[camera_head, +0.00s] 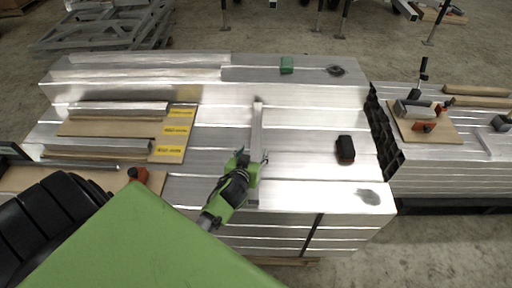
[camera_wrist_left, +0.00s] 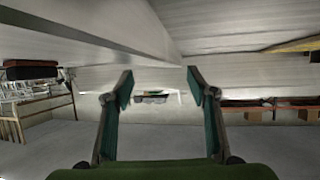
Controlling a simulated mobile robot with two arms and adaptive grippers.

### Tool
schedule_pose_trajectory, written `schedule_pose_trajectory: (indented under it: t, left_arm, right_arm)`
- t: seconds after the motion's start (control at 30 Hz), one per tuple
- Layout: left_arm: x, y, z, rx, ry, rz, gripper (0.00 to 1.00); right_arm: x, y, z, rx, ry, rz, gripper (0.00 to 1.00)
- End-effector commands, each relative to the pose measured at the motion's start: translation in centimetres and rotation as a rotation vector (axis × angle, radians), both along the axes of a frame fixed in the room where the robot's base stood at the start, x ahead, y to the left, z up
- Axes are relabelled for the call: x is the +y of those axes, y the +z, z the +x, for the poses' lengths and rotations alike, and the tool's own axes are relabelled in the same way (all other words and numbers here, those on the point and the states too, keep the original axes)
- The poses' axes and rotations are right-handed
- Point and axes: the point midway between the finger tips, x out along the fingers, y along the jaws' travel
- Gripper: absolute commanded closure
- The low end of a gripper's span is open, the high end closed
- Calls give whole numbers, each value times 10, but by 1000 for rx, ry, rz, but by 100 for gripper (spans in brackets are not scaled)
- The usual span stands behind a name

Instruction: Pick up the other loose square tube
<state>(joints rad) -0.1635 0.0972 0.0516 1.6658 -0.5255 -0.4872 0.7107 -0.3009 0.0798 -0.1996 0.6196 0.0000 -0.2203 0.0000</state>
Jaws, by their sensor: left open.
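A loose square tube (camera_head: 257,125) lies on the aluminium stack near its middle, running from the back toward the front edge. My left gripper (camera_head: 252,166) is open at the front half of this tube, with fingertips near its sides; I cannot tell whether they touch it. In the left wrist view, the two fingers of the left gripper (camera_wrist_left: 160,84) stand apart with nothing held between them. A broad pale metal surface (camera_wrist_left: 105,32) fills the top of that view. My right gripper is not in view.
Other metal bars (camera_head: 115,107) lie at the left beside a brown board (camera_head: 110,128) with yellow labels. A second stack (camera_head: 440,178) with tools stands at the right.

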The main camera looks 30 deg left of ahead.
Motion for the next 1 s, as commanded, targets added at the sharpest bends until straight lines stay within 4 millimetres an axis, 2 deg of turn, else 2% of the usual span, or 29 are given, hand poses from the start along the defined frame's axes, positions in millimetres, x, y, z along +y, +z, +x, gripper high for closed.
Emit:
schedule_pose_trajectory:
  t: [0.17, 0.5, 0.83, 0.87, 1.0]
  left_arm:
    - [4, -4, 9, 0, 0, 1, 48]
    - [20, -19, 44, 1, 1, 0, 48]
    - [22, -22, 49, 2, 0, -1, 48]
    - [22, -22, 49, 2, 0, -1, 50]
    - [22, -22, 49, 2, 0, -1, 87]
  right_arm:
    - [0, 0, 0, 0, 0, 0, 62]
    - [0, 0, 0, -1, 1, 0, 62]
    - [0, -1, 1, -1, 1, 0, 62]
    - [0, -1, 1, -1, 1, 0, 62]
    - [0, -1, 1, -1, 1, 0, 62]
